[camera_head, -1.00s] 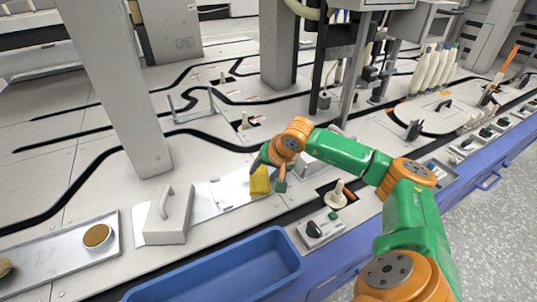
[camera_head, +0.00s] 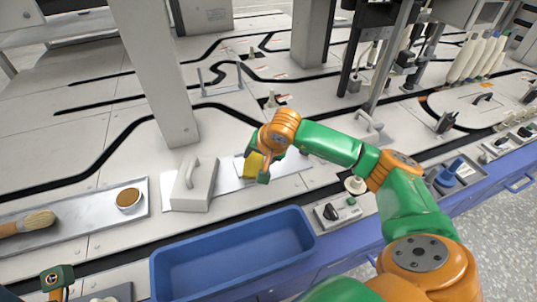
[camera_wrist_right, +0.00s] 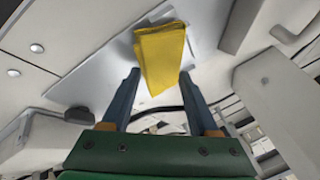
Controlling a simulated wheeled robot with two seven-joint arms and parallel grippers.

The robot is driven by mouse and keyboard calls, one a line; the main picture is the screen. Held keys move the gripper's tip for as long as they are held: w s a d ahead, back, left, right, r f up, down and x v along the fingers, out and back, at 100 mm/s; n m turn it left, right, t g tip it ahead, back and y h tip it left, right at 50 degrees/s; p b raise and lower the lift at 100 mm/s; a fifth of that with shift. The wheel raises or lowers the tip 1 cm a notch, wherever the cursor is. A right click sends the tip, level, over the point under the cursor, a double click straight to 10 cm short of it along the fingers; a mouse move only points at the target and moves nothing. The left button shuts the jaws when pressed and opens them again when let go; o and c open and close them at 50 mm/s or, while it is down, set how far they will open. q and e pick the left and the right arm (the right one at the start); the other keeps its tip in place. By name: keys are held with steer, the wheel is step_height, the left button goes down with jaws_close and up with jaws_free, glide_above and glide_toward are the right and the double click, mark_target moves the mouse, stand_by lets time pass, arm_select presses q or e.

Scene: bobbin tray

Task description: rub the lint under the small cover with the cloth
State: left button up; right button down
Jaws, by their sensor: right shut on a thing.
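My right gripper (camera_head: 259,168) is shut on a folded yellow cloth (camera_head: 253,165) over the flat light plate (camera_head: 226,178) in the bench top. In the right wrist view the cloth (camera_wrist_right: 160,58) sticks out from between the fingertips, against the plate's surface; I cannot tell whether it presses on it. A white block-like cover with a handle (camera_head: 195,186), seemingly the small cover, stands at the plate's left end, left of the cloth. I cannot make out lint now; the gripper and cloth hide part of the plate. A bit of my left gripper (camera_head: 57,278) shows at the lower left; its fingers are unclear.
A blue bin (camera_head: 233,262) stands in front of the plate. A metal tray (camera_head: 82,212) at left holds a brush (camera_head: 36,220) and a round tin (camera_head: 129,198). A grey post (camera_head: 160,85) rises behind the cover. A knob box (camera_head: 337,211) is at right.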

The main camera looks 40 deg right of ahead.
steer(key=shift+s+a+f, duration=0.1)
steer(key=shift+a+f, duration=0.15)
steer(key=shift+a, duration=0.95)
steer(key=r+p, duration=0.2)
steer(key=r, duration=0.1)
steer(key=r+p, duration=0.3)
steer(key=shift+w+a+r, duration=0.1)
steer(key=shift+w+a, duration=0.05)
steer(key=shift+w, duration=0.05)
steer(key=shift+r, duration=0.1)
